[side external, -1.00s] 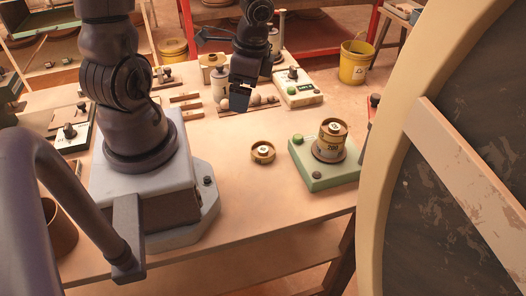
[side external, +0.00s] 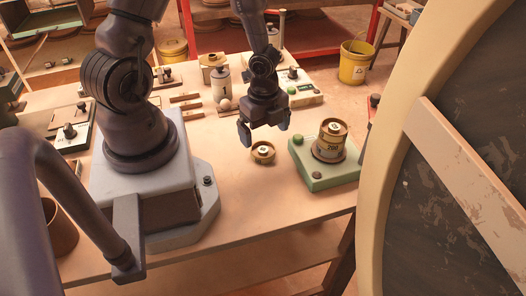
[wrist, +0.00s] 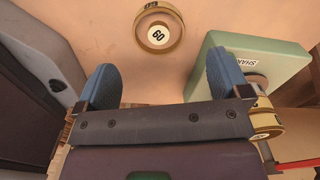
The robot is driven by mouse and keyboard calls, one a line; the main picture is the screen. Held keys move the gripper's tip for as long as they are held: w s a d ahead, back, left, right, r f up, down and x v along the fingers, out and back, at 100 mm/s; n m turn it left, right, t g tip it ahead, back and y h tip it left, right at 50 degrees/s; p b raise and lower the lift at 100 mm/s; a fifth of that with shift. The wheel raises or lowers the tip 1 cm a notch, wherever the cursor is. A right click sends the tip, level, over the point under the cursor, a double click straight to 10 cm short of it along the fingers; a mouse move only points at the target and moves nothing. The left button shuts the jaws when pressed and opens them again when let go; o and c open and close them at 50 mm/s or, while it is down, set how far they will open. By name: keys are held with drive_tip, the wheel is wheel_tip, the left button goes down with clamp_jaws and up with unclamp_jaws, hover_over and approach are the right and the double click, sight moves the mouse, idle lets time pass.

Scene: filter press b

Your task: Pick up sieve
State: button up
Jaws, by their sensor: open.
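A small round brass-coloured sieve (side external: 263,152) lies on the table in the side view. My gripper (side external: 264,140) is open and empty, pointing down above the table just behind and over the sieve. In the wrist view my gripper's two blue finger pads (wrist: 162,88) are wide apart, with bare table between them. A second sieve stack (side external: 330,142), marked 200, stands on the green shaker (side external: 322,175) to the right.
A yellow bucket (side external: 356,62) stands beyond the table. A large round wheel-like object (side external: 395,200) fills the right foreground. The table in front of the sieve is clear.

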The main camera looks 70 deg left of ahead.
sight(264, 150)
drive_tip(key=shift+f, duration=3.05)
drive_tip(key=shift+c, duration=0.3)
drive_tip(key=c, duration=1)
